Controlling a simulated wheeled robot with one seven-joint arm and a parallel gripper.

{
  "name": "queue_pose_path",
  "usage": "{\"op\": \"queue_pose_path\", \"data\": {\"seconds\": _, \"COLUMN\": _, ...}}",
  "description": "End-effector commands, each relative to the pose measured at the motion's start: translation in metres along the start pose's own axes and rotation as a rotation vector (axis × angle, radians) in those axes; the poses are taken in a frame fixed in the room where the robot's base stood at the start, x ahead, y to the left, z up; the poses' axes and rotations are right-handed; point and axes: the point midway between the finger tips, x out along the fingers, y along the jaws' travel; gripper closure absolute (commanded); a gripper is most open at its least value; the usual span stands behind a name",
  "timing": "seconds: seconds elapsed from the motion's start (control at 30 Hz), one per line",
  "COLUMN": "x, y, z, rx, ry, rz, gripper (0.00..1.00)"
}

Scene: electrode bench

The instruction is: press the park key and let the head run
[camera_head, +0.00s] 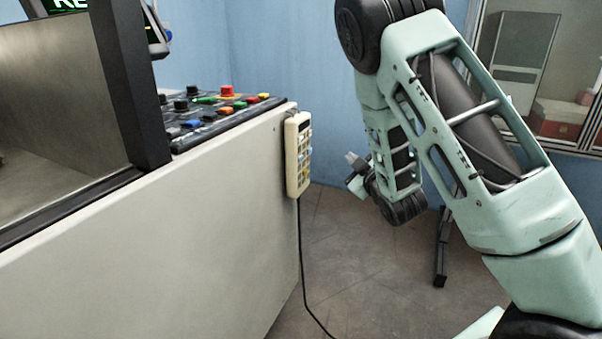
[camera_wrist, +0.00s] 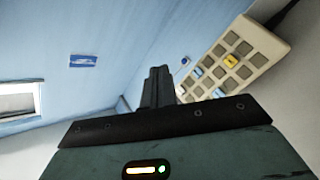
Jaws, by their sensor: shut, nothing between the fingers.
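A cream handheld key pendant (camera_head: 298,154) hangs at the right end of the machine's pale side, with a black cable running down to the floor. In the wrist view the pendant (camera_wrist: 243,62) lies to the right of the fingers, tilted, showing rows of grey keys, a yellow key (camera_wrist: 231,61) and light blue keys (camera_wrist: 197,72). Which key is the park key cannot be read. My gripper (camera_wrist: 160,72) is shut and empty. In the head view my gripper (camera_head: 352,160) is to the right of the pendant, apart from it. The head is not identifiable in these views.
A sloped control panel (camera_head: 215,112) with several coloured buttons sits on top of the machine, whose pale side panel (camera_head: 150,245) fills the lower left. A dark-framed window stands at left. A black stand (camera_head: 441,250) is on the floor behind my arm. Floor right of the pendant is open.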

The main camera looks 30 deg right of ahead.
Motion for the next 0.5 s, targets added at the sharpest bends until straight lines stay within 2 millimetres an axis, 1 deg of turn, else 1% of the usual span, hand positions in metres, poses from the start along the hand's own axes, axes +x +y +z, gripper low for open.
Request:
{"op": "queue_pose_path", "data": {"seconds": 0.03, "x": -0.0005, "y": -0.0018, "z": 0.0095, "rx": -0.022, "ry": 0.016, "rz": 0.016, "gripper": 1.00}}
{"op": "queue_pose_path", "data": {"seconds": 0.1, "x": -0.0013, "y": 0.0019, "z": 0.0121, "rx": -0.043, "ry": 0.038, "rz": 0.033, "gripper": 1.00}}
{"op": "queue_pose_path", "data": {"seconds": 0.5, "x": -0.0020, "y": 0.0058, "z": 0.0116, "rx": -0.059, "ry": 0.056, "rz": 0.045, "gripper": 1.00}}
